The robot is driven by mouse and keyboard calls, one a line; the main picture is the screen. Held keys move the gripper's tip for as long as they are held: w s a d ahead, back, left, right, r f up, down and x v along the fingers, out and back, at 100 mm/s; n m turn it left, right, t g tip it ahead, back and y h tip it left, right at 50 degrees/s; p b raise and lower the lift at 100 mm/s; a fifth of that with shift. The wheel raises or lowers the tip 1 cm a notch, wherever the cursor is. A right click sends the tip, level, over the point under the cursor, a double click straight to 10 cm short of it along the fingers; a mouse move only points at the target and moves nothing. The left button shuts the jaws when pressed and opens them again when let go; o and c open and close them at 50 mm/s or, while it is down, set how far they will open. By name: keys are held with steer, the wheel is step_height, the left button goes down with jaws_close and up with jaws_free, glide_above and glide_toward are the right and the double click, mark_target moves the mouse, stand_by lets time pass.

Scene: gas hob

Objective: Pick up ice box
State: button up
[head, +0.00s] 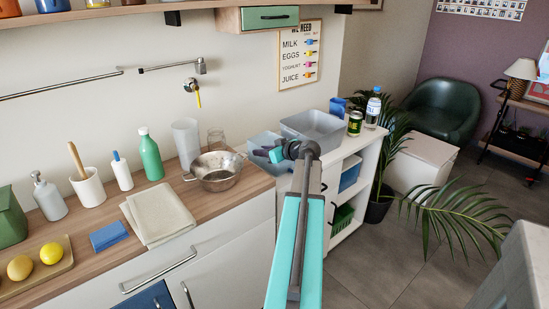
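A white lidded box (420,166) stands on the floor in front of the green armchair, at the right. It may be the ice box, but I see no label on it. My teal arm reaches up from the bottom middle. My gripper (269,154) is at its far end, over or in front of a small grey-blue bin (256,143) by the counter's right end. The gripper is small and partly hidden by my wrist, so I cannot tell whether it is open. I see nothing clearly held. The white box is well to the right of the gripper, apart from it.
A grey tub (314,126), a green can (355,123) and a water bottle (373,108) stand on the white shelf unit (346,205). A metal colander (217,171) sits on the wooden counter. A potted plant's fronds (455,215) spread before the white box.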

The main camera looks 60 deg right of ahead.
jaws_close()
stand_by(1.3)
